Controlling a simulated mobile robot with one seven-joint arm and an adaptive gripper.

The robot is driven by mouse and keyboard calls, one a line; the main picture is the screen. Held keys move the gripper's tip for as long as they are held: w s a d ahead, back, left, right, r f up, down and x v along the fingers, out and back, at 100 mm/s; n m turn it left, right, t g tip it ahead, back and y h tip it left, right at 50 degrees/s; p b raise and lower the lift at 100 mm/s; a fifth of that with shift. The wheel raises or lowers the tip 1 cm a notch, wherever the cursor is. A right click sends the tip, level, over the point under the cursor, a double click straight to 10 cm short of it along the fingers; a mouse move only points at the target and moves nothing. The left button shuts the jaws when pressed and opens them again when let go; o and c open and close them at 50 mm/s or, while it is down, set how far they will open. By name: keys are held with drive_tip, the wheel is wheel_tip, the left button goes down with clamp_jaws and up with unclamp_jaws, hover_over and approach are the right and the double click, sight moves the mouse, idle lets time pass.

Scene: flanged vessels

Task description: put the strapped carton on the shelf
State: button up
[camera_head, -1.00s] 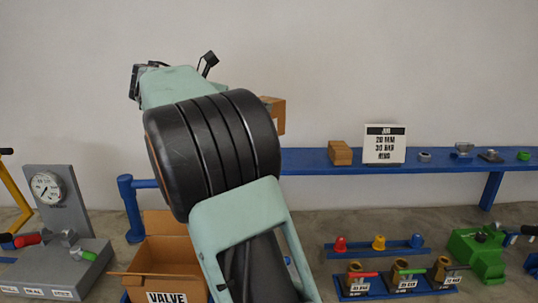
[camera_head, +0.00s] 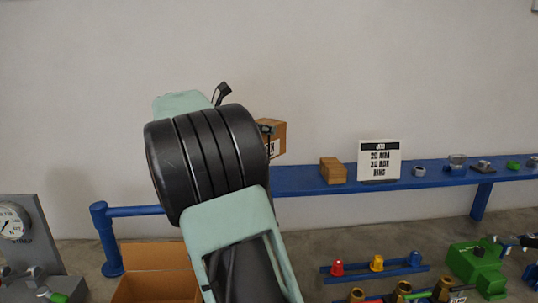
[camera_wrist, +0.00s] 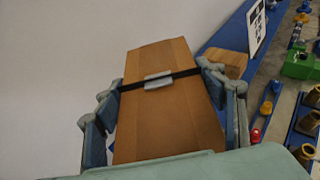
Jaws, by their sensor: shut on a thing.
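The strapped carton is a brown box with a black strap and a metal buckle, seen large in the wrist view (camera_wrist: 165,110). My gripper (camera_wrist: 165,100) is shut on it, one finger at each side. In the head view the carton (camera_head: 276,138) shows partly behind my arm, held above the level of the shelf; most of my gripper is hidden there. The shelf is a long blue board (camera_head: 300,184) along the wall. It also shows in the wrist view (camera_wrist: 232,38), to the right of and beyond the carton.
On the shelf stand a wooden block (camera_head: 333,170), a white sign (camera_head: 379,161) and several small fittings to the right. The shelf's left part looks bare. Below are an open cardboard box (camera_head: 155,272), a gauge stand (camera_head: 30,245), a blue rack (camera_head: 375,268) and a green vise (camera_head: 478,268).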

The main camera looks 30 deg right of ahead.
drive_tip(key=d+f, duration=0.1)
drive_tip(key=f, duration=0.1)
drive_tip(key=d+f, duration=0.1)
drive_tip(key=d, duration=0.1)
drive_tip(key=shift+w+d+f, duration=0.15)
drive_tip(key=shift+d+f, duration=0.1)
drive_tip(key=shift+f, duration=0.15)
drive_tip(key=f, duration=0.1)
drive_tip(key=d+f, duration=0.1)
drive_tip(key=f, duration=0.2)
drive_tip(key=shift+w+d+f, duration=0.1)
drive_tip(key=shift+d+f, duration=0.05)
drive_tip(key=shift+d, duration=0.1)
drive_tip(key=shift+f, duration=0.25)
drive_tip(key=o, duration=2.1)
drive_tip(key=shift+a+f, duration=0.1)
drive_tip(key=shift+f, duration=0.15)
drive_tip(key=shift+c, duration=0.2)
drive_tip(key=shift+r, duration=0.1)
